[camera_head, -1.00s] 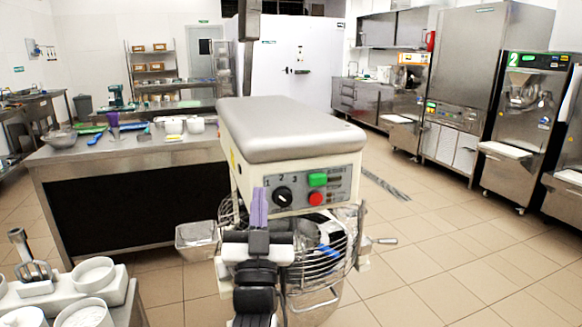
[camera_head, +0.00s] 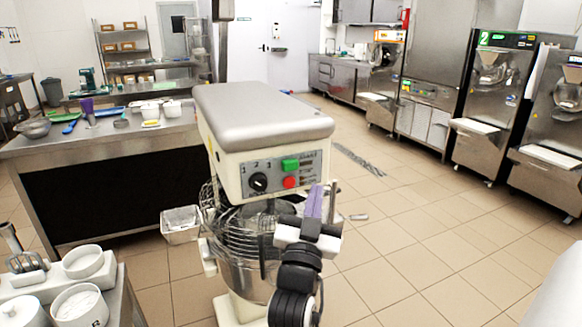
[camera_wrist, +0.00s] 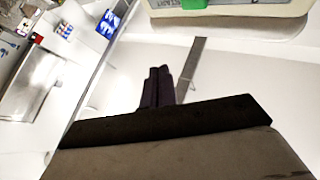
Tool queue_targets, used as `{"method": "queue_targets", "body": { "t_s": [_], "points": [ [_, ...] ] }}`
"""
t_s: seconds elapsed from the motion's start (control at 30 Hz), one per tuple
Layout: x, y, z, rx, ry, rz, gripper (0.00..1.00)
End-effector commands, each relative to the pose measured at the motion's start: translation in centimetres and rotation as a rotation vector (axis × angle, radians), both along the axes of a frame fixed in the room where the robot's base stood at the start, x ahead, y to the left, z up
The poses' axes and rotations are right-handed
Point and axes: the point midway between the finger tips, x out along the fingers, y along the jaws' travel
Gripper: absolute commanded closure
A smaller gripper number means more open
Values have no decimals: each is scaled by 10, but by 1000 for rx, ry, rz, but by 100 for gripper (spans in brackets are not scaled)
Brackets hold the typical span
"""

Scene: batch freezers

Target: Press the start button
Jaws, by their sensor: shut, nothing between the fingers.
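The green start button (camera_head: 290,165) is on the front control panel of a cream floor mixer with a grey top (camera_head: 262,105). A red button (camera_head: 290,182) sits just below it and a black dial (camera_head: 258,182) to its left. My gripper (camera_head: 315,198) is shut and empty, its purple fingers pointing up, in front of the mixer and below and right of the green button. It is apart from the button. In the wrist view, the closed fingers (camera_wrist: 158,85) show dark, and part of the green button (camera_wrist: 193,3) shows at the top edge.
The mixer's wire bowl guard (camera_head: 245,240) is behind and left of my gripper. A metal pan (camera_head: 181,222) is left of the mixer. A worktable (camera_head: 110,140) with bowls and tools stands behind. Open tiled floor lies to the right, before the batch freezers (camera_head: 490,110).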

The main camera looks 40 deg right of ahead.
Motion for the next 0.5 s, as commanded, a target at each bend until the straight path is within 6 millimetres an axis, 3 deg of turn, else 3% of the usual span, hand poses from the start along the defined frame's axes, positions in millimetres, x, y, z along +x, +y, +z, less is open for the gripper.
{"method": "queue_targets", "body": {
  "t_s": [0.5],
  "points": [
    [65, -14, -1, -2, -1, 4, 100]
  ]
}}
